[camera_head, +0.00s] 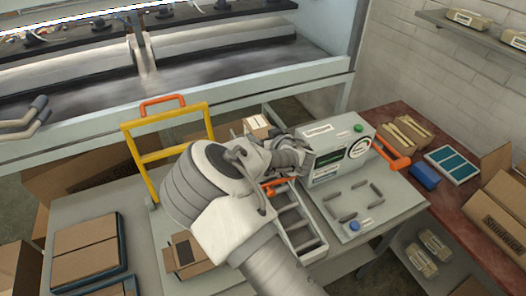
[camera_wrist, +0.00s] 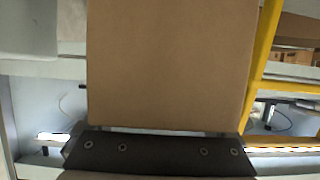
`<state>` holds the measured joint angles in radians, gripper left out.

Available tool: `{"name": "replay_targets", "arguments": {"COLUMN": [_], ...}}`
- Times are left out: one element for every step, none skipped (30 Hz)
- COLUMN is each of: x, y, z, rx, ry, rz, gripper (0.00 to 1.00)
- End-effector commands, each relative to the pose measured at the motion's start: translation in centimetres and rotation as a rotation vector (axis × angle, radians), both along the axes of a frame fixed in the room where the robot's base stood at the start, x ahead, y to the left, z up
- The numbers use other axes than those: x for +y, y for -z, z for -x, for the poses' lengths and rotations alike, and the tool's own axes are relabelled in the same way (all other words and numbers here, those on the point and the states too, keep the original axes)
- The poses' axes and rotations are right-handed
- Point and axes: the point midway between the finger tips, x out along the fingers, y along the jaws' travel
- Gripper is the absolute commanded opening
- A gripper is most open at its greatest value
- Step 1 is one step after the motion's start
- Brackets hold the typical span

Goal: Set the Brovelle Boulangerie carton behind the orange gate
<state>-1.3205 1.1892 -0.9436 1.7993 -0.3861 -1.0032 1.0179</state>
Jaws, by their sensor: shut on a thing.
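A plain brown carton (camera_wrist: 170,65) fills the middle of the wrist view, and my gripper (camera_wrist: 160,140) is shut on it. No lettering shows on that face, so its brand cannot be read. The gate, a yellow-orange frame (camera_head: 165,115) with an orange handle on top, stands upright left of my arm in the head view. A yellow-orange bar of it (camera_wrist: 262,60) runs close along the carton's right side in the wrist view. In the head view my arm hides most of the gripper. A small carton with a white label (camera_head: 257,122) shows just beyond my arm.
A grey machine (camera_head: 335,150) with an orange lever stands right of my arm. A divided tray (camera_head: 295,222) and another carton (camera_head: 185,258) lie nearer. Flat cartons (camera_head: 85,250) lie on the left. A red table (camera_head: 440,165) holds boxes and a blue block.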

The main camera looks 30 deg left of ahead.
Motion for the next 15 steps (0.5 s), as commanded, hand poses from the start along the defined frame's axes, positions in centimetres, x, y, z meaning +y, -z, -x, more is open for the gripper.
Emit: {"name": "replay_targets", "arguments": {"x": [0.1, 0.1, 0.1, 0.1, 0.1, 0.1, 0.1, 0.1, 0.1, 0.1, 0.1, 0.1, 0.0, 0.1, 0.1], "y": [0.7, 1.0, 1.3, 1.5, 1.7, 1.8, 1.9, 2.1, 2.3, 2.6, 3.0, 3.5, 3.9, 4.2, 4.7], "z": [0.1, 0.1, 0.0, 0.0, 0.0, 0.0, 0.0, 0.0, 0.0, 0.0, 0.0, 0.1, 0.1, 0.0, 0.0], "rx": [-0.002, -0.002, -0.003, -0.002, -0.002, -0.002, -0.002, -0.002, -0.002, -0.002, -0.002, -0.002, -0.002, -0.002, -0.002], "ry": [-0.003, -0.003, -0.003, -0.003, -0.002, -0.002, -0.002, -0.001, -0.001, -0.002, -0.003, -0.004, -0.003, -0.003, -0.003], "rz": [0.003, 0.002, 0.001, 0.000, 0.001, -0.001, -0.001, -0.001, -0.001, -0.001, 0.001, 0.002, 0.002, 0.002, 0.003], "gripper": [0.12, 0.12, 0.12, 0.12, 0.12, 0.12, 0.12, 0.12, 0.12, 0.12, 0.12, 0.12, 0.12, 0.12, 0.12]}}
